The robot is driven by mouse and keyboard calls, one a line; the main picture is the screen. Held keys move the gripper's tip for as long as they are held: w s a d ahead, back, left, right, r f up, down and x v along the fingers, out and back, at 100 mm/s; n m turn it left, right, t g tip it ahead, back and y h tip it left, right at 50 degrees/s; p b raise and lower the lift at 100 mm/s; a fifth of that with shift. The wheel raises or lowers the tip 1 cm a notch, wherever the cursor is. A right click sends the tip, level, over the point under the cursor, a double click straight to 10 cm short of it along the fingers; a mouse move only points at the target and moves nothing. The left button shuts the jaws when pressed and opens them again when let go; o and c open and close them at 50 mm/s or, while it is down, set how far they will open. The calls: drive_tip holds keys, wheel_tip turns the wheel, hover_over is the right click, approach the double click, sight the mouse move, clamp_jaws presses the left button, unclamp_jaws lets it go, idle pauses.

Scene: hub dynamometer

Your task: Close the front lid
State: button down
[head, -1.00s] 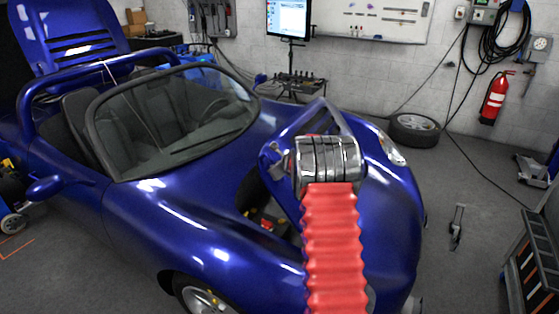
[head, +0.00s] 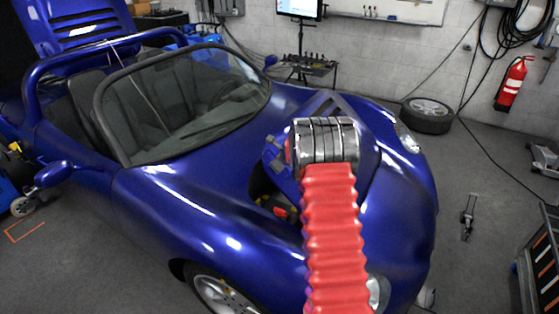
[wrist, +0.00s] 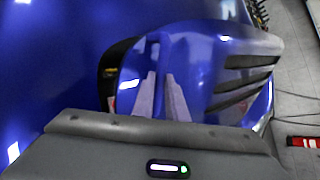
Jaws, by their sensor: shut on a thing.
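The front lid (wrist: 222,65) is a blue panel with dark slots, on the front of the blue car (head: 190,225). In the head view the lid (head: 335,103) is tilted up a little, and my arm hides much of it. A dark opening shows left of my wrist, with something red inside. My gripper (wrist: 161,78) has both fingers closed on the lid's edge in the wrist view. In the head view my chrome wrist and red sleeve hide the fingers. How far the lid stands from the body cannot be told exactly.
A rear panel (head: 85,22) of the car stands raised. A loose wheel (head: 427,115) and a red fire extinguisher (head: 512,84) are by the back wall. A small jack-like tool (head: 468,217) lies on the floor to the right, near a dark cabinet (head: 540,265). Floor between them is clear.

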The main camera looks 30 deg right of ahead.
drive_tip(key=c, duration=2.1)
unclamp_jaws()
drive_tip(key=shift+d+r, duration=0.25)
drive_tip(key=shift+r, duration=0.05)
drive_tip(key=o, duration=0.3)
drive_tip(key=shift+a+f, duration=0.15)
drive_tip(key=shift+f, duration=0.05)
drive_tip(key=shift+o, duration=0.2)
drive_tip(key=v, duration=1.3)
drive_tip(key=shift+s, duration=0.35)
drive_tip(key=shift+a+r, duration=0.1)
drive_tip(key=shift+a, duration=0.1)
